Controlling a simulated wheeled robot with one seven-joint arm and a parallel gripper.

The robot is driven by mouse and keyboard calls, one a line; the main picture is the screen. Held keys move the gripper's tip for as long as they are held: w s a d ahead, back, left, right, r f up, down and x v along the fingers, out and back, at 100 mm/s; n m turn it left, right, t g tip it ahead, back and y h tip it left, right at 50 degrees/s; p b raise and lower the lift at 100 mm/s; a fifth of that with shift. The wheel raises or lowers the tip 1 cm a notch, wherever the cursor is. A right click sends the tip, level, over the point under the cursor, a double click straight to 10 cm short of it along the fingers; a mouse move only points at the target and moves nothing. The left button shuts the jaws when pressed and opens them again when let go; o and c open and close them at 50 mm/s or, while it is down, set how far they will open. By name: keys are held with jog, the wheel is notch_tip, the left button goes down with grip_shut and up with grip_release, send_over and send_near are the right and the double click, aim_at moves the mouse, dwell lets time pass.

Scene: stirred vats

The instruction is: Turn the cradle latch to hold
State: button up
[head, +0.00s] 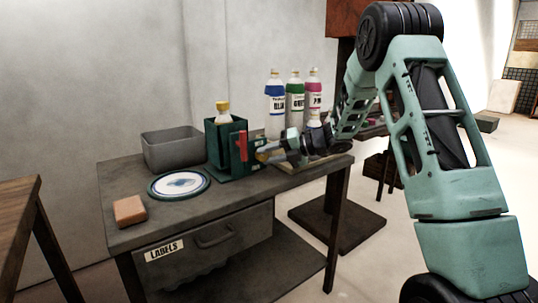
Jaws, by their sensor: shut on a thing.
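The dark green cradle (215,147) stands upright on the grey table and holds a bottle with a yellow cap (222,107). A red upright bar (242,147) shows on the cradle's right front. My gripper (264,154) reaches in from the right, low at the cradle's right side, and is shut on the cradle latch. A small yellow part shows at its fingertips. The latch is mostly hidden by the fingers, and its exact setting is too small to tell.
Bottles with blue (275,95), green (295,92) and pink (313,90) labels stand behind my gripper. A grey bin (172,148), a round plate (178,185) and an orange-brown block (129,211) are on the table (220,212). The table's front middle is clear.

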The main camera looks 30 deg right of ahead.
jog(key=shift+f+y, duration=0.1)
jog(key=shift+y, duration=0.2)
dwell(0.4)
jog(key=o, duration=1)
jog(key=shift+c, duration=0.2)
jog(key=p+v, duration=0.2)
jog(key=v, duration=1.5)
jog(key=shift+s, duration=0.3)
jog(key=shift+d+f, duration=0.1)
jog(key=shift+d, duration=0.05)
